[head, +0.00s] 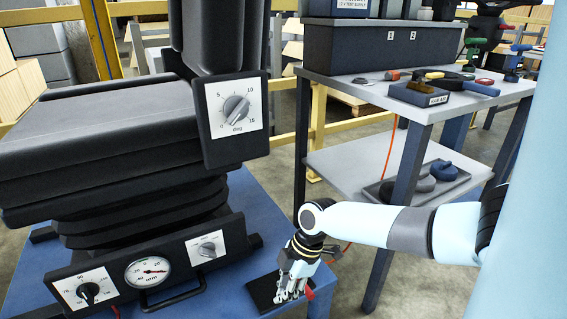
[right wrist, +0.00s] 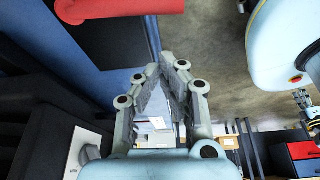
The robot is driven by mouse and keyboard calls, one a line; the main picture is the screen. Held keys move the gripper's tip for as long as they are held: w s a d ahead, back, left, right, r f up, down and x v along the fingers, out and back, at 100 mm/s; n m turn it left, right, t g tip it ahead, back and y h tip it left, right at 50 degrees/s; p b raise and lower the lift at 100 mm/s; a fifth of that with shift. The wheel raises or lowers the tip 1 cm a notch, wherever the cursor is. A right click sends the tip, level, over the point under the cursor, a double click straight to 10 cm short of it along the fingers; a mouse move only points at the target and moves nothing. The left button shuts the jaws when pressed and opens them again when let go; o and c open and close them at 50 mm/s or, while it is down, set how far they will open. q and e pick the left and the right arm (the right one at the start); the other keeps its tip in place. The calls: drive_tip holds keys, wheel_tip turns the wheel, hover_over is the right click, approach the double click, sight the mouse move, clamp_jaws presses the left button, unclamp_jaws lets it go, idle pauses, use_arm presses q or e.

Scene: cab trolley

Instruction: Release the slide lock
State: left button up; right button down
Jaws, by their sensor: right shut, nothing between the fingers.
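My right gripper (head: 290,294) is shut and empty, low beside the right side of the black seat base (head: 150,262). It is over a dark plate (head: 262,290) on the blue platform (head: 240,308). A small red piece (head: 310,293) shows right next to its fingers. In the right wrist view the closed fingers (right wrist: 169,62) point towards a red bar (right wrist: 125,8) with a rounded end, with a gap between them. I cannot tell for sure that this bar is the slide lock. My left gripper is not in view.
The seat has a dial panel (head: 236,110) and a gauge (head: 147,271). A black loop handle (head: 172,299) sits on the base front. A grey trolley (head: 365,91) with tools stands behind my right arm. Concrete floor shows between platform and trolley.

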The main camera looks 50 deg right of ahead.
use_arm(q)
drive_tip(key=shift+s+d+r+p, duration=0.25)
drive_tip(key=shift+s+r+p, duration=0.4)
drive_tip(key=shift+p, duration=0.25)
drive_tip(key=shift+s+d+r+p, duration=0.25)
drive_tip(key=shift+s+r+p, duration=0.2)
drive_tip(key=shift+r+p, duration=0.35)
use_arm(e)
drive_tip(key=v, duration=1)
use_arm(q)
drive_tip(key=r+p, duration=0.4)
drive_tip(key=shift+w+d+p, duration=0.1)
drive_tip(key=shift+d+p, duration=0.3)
use_arm(e)
drive_tip(key=s+a+f+m+h, duration=0.1)
drive_tip(key=s+a+f+m, duration=0.2)
drive_tip(key=s+f, duration=0.3)
drive_tip(key=s+a+f+m+g+h, duration=0.1)
drive_tip(key=s+a+f+m, duration=0.2)
drive_tip(key=s+f, duration=0.4)
drive_tip(key=s+a+f+m+h, duration=0.2)
drive_tip(key=s+f+m, duration=0.3)
drive_tip(key=s, duration=1.4)
wheel_tip(320, 180, down, 3)
drive_tip(key=shift+s+a+r+g, duration=0.25)
drive_tip(key=shift+a+g, duration=0.05)
drive_tip(key=shift+a, duration=0.55)
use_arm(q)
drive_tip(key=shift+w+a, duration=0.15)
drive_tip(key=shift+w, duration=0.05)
